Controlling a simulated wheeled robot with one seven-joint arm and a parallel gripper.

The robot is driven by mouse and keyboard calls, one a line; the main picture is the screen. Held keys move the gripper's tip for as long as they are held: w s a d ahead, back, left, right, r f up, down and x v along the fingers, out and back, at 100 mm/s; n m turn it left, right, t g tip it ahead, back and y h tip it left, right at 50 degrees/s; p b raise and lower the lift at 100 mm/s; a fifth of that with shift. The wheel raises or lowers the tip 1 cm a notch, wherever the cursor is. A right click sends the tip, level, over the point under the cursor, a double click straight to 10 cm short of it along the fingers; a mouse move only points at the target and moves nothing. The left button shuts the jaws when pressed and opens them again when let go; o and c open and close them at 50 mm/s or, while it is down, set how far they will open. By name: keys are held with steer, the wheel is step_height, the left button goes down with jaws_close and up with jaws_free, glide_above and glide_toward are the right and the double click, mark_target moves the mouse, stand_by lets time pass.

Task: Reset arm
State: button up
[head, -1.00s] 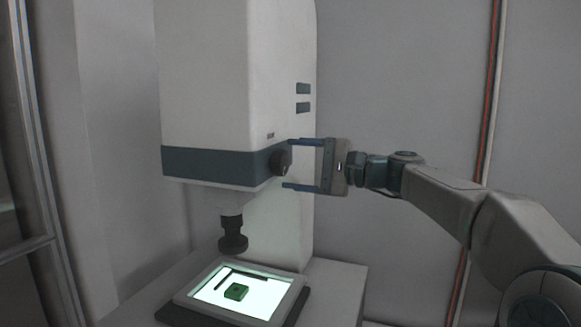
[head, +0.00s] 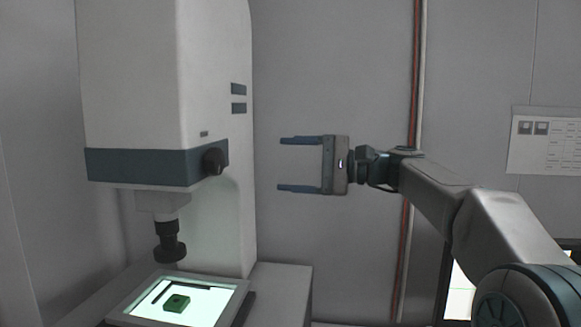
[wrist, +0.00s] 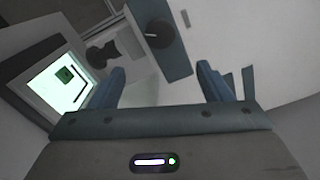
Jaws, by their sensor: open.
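My gripper (head: 282,164) is open and empty, held level with its two blue fingers pointing left. In the head view it is right of the tall white measuring machine (head: 165,70), apart from its dark side knob (head: 214,162). In the wrist view the gripper fingers (wrist: 160,85) spread apart with nothing between them, and the knob (wrist: 159,34) shows beyond them. My arm reaches in from the lower right.
A green block (head: 177,303) sits on the machine's lit stage (head: 215,312), under a dark lens (head: 169,245). A paper notice (head: 545,142) hangs on the right wall. A lit screen (head: 460,295) shows at lower right, partly behind my arm. Open air lies around the gripper.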

steer(key=s+f+t+h, duration=0.1)
steer(key=s+f+h, duration=0.35)
steer(key=f, duration=0.55)
steer(key=s+d+f+n+h, duration=0.2)
steer(key=s+d+f+h, duration=0.4)
steer(key=s+d+f, duration=0.4)
steer(key=s+d+f+n+h, duration=0.2)
steer(key=s+d+f+h, duration=0.5)
steer(key=f, duration=0.9)
steer(key=s+d, duration=0.3)
steer(key=s, duration=0.2)
steer(key=shift+n+t, duration=0.3)
steer(key=shift+n, duration=0.1)
steer(key=shift+s+h, duration=0.15)
steer(key=shift+h, duration=0.1)
